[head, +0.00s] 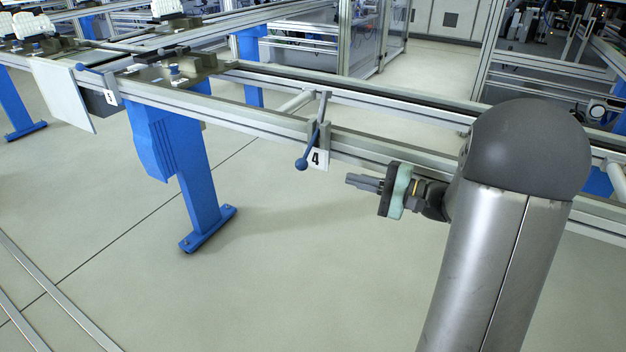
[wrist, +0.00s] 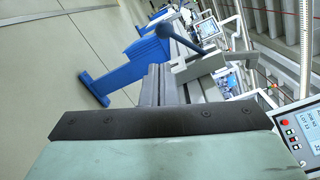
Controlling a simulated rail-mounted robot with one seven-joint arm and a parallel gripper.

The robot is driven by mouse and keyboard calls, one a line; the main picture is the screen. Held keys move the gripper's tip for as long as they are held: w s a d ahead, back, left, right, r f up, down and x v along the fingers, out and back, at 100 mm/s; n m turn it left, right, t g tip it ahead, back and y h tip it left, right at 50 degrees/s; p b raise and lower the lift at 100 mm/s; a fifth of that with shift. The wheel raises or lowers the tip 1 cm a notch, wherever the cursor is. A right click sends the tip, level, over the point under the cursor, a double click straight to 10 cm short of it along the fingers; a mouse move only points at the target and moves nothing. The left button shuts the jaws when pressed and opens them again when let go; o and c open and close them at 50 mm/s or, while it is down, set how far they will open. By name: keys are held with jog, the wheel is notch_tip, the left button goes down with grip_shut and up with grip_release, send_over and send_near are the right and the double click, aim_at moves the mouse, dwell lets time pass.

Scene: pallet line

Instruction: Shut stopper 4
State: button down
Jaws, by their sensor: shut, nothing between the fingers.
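Stopper 4 (head: 324,126) is a metal bracket on the side of the conveyor rail, with a "4" label (head: 317,159) below it. Its blue lever (head: 311,147) slants down and left, ending in a blue ball (head: 302,164). My gripper (head: 348,181) is shut and empty, to the right of the lever and slightly lower, pointing left and apart from it. In the wrist view, the shut fingers (wrist: 158,72) point toward the stopper bracket (wrist: 197,69) and blue lever (wrist: 182,43), which show beyond the tips.
The conveyor rail (head: 248,118) runs behind the gripper. Another numbered stopper (head: 111,97) and a white panel (head: 62,93) are further left. A blue support leg (head: 198,180) stands below the rail. The floor in front is clear.

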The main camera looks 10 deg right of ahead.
jog(key=shift+w+d+t, duration=0.25)
jog(key=shift+d+t, duration=0.05)
jog(key=shift+d, duration=0.2)
jog(key=x, duration=1)
jog(key=shift+a, duration=0.1)
